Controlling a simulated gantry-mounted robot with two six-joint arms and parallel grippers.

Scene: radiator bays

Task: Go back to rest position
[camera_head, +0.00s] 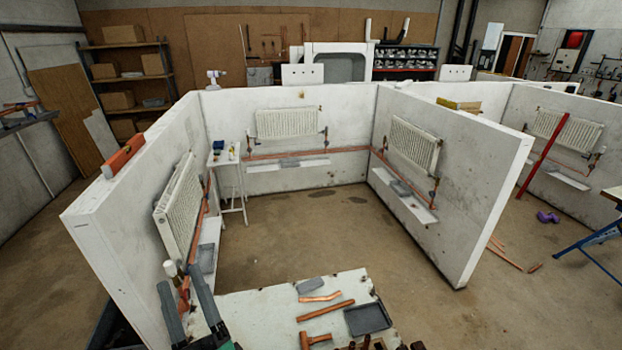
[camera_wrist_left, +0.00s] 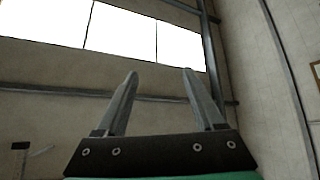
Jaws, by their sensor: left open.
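My left gripper (camera_head: 183,288) shows at the bottom left of the head view, its two grey fingers pointing up and spread apart. It is beside the left radiator bay wall and left of the white work table (camera_head: 245,310). In the left wrist view the same gripper (camera_wrist_left: 160,75) is open with nothing between its fingers. It faces a high wall with bright windows (camera_wrist_left: 140,32). My right gripper does not show in either view.
The floor inside the bay (camera_head: 310,230) is clear.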

